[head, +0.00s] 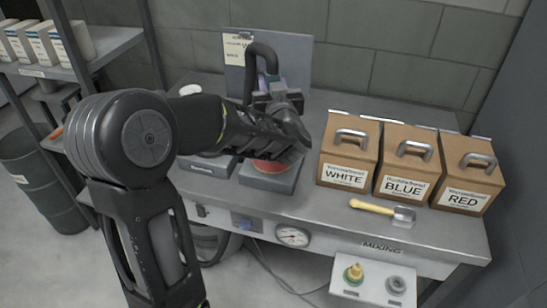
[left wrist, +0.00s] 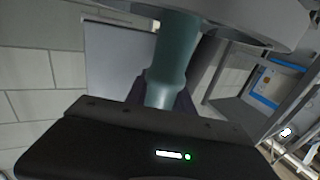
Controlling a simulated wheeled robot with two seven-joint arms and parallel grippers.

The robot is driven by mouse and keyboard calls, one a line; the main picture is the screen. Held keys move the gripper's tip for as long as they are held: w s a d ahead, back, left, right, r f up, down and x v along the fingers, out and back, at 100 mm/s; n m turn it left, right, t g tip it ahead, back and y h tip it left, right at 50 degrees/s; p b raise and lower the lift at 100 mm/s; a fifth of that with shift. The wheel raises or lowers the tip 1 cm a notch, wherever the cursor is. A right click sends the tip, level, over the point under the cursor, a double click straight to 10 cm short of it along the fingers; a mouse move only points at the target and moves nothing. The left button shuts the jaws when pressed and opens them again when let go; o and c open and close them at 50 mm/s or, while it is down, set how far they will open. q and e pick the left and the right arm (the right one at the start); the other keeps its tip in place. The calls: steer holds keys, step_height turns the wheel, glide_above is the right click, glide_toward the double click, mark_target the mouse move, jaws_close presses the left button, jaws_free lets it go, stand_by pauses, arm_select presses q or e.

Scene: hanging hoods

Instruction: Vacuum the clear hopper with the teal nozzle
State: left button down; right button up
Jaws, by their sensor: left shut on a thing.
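My left gripper (head: 278,100) is over the bench, above a grey box-shaped base (head: 270,182). In the left wrist view it is shut on the teal nozzle (left wrist: 174,62), which stands roughly upright between the fingers. A black hose (head: 262,52) arches up behind the gripper in the head view. Something round and reddish (head: 271,167) shows on the grey base under my forearm. I cannot make out a clear hopper there; my arm covers much of that spot. A pale rounded rim (left wrist: 250,18) crosses the top of the wrist view. My right gripper is not in view.
Boxes labelled WHITE (head: 345,165), BLUE (head: 403,175) and RED (head: 467,185) stand in a row on the right. A yellow-handled scoop (head: 375,208) lies in front of them. A notice panel (head: 295,62) stands behind. A gauge (head: 292,236) is on the bench front.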

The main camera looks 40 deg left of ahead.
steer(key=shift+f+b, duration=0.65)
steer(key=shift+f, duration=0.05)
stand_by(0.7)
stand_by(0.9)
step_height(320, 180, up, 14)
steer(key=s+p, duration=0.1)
steer(key=p, duration=1.4)
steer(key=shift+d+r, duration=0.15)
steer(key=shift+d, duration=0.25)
stand_by(0.4)
